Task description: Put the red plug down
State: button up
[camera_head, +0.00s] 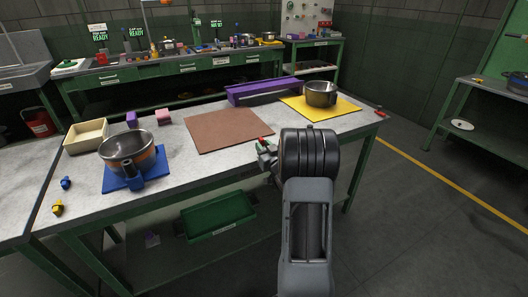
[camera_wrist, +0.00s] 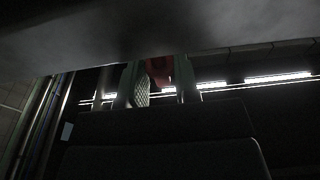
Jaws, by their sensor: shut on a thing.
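My gripper (camera_head: 266,155) is at the front edge of the near workbench, mostly hidden behind my own wrist. In the wrist view the fingers (camera_wrist: 160,85) are closed around a dark red piece, the red plug (camera_wrist: 158,70). A small bit of the red plug (camera_head: 262,140) also shows in the head view at the fingertips. The wrist view is dark, and a broad grey surface fills its top, close to the fingers. I cannot tell whether the plug touches the bench.
The workbench (camera_head: 220,165) is bare between the brown mat (camera_head: 228,129) and its front edge. A pot (camera_head: 127,148) stands on a blue mat, another (camera_head: 320,93) on a yellow mat (camera_head: 345,106). Blue (camera_head: 66,183) and yellow (camera_head: 57,207) plugs lie far left.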

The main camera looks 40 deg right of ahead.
jog(key=shift+f, duration=0.8)
jog(key=shift+f, duration=0.2)
jog(key=o, duration=0.9)
